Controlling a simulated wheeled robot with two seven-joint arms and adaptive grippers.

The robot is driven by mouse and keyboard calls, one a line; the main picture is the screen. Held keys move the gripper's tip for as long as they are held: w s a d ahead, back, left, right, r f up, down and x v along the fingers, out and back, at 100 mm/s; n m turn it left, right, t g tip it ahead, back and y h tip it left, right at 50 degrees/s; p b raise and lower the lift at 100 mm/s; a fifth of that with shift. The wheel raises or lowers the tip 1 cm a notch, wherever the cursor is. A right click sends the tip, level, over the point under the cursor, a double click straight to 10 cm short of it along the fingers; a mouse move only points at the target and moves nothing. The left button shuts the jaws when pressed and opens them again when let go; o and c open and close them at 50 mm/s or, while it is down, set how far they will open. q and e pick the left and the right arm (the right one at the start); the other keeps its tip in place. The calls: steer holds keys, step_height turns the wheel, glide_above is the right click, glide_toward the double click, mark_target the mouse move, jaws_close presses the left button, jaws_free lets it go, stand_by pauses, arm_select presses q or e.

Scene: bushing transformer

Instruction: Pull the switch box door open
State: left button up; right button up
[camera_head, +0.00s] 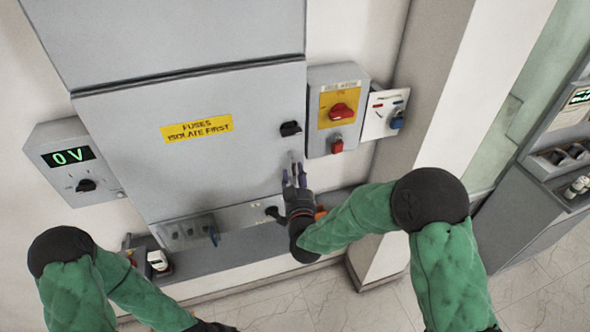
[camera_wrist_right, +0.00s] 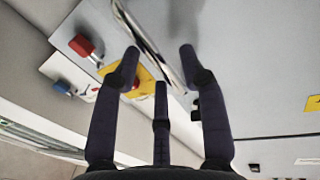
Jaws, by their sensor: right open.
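The switch box door (camera_head: 215,165) is a large grey panel with a yellow "FUSES ISOLATE FIRST" label (camera_head: 197,128). It looks shut. In the right wrist view my fingers (camera_wrist_right: 158,62) are spread apart.
An isolator box (camera_head: 337,110) with red knobs stands close to the door's right edge, beside a small white box (camera_head: 384,113). A meter (camera_head: 70,160) reading 0V is at left. A grey ledge (camera_head: 235,252) runs below the door. Tiled floor is at front right.

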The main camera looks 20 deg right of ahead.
steer(key=shift+w+d, duration=0.15)
steer(key=shift+w, duration=0.75)
jaws_close()
steer(key=shift+s, duration=0.15)
